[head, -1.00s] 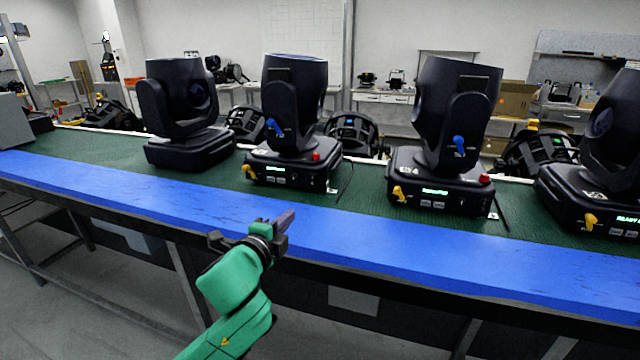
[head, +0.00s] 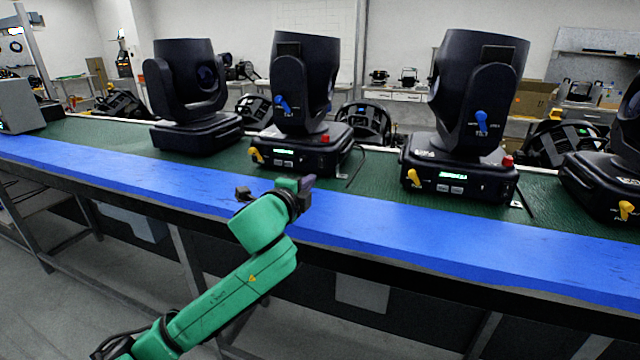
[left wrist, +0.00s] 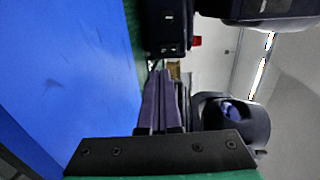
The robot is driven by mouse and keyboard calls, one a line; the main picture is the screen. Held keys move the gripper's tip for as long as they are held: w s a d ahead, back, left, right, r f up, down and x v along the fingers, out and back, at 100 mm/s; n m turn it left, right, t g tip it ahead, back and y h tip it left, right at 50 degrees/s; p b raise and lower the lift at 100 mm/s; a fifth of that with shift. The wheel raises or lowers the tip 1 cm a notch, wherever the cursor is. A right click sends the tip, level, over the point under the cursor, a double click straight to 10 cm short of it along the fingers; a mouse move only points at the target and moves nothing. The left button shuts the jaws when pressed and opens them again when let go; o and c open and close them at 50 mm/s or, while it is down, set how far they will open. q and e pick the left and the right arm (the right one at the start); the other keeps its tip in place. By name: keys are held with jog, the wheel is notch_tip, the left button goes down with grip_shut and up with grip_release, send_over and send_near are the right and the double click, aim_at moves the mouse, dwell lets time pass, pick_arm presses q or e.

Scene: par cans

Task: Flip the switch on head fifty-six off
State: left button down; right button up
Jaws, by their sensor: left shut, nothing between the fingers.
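Several black moving heads stand in a row on the green bench top. One head (head: 299,85) at centre left has a blue lever on its yoke, a yellow lever, a lit green display and a red part on its base. Another head (head: 478,100) to its right has the same parts. A further head (head: 188,85) stands at the left, turned away. Their number labels are too small to read. My left gripper (head: 306,184) is shut and empty, over the blue front strip before the centre-left head. It also shows in the left wrist view (left wrist: 160,90). My right gripper is not seen.
The blue strip (head: 420,225) along the bench front is clear. A head (head: 610,170) is cut off at the right edge. A grey box (head: 20,106) stands at the far left. Thin dark cables lie beside the bases.

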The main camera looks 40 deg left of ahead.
aim_at(326, 168)
pick_arm(q)
jog(key=x, duration=0.7)
jog(key=shift+w+a, duration=0.1)
jog(key=shift+w, duration=0.2)
jog(key=shift+f, duration=0.1)
